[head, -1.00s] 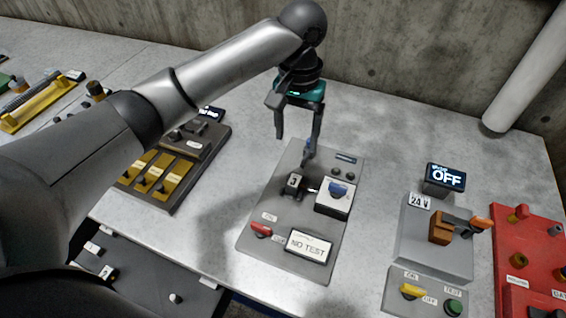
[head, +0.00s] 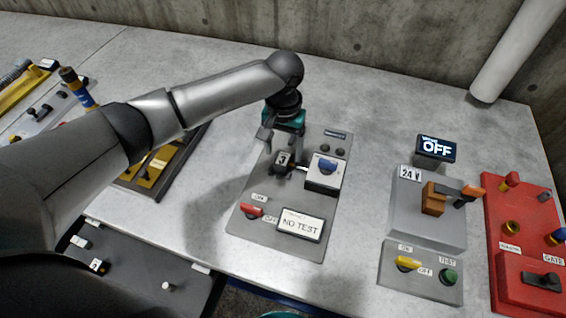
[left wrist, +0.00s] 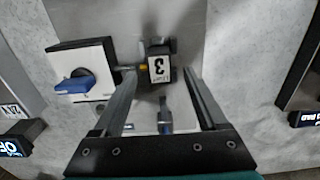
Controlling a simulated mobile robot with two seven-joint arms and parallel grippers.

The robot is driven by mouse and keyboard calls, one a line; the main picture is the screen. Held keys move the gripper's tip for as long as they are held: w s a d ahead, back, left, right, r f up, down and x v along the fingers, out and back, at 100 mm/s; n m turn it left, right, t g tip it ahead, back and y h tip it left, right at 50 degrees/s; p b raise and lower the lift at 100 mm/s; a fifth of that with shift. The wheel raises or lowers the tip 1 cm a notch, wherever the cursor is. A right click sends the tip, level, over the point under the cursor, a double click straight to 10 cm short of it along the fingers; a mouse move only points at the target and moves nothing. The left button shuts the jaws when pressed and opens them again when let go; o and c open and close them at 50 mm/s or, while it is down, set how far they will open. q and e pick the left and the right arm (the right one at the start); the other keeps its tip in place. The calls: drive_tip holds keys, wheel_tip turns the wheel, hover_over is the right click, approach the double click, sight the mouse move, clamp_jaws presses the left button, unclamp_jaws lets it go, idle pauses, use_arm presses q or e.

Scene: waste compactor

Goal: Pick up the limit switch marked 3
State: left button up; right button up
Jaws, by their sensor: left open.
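The limit switch marked 3 (head: 283,159) is a small dark block with a white label. It sits on a grey panel (head: 262,190), left of a white box with a blue knob (head: 327,166). My left gripper (head: 279,144) is above it, pointing down. In the left wrist view the switch (left wrist: 160,66) shows just beyond and between the tips of my open left gripper (left wrist: 160,76). I cannot tell whether the fingers touch it. My right gripper is not in view.
The panel also holds a red lever (head: 252,211) and a NO TEST display (head: 301,224). A 24 V unit (head: 428,222) with an OFF screen and a red panel (head: 520,235) stand to the right. Bare bench lies between them.

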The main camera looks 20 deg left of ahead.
use_arm(q)
drive_tip(key=shift+f, duration=0.95)
clamp_jaws()
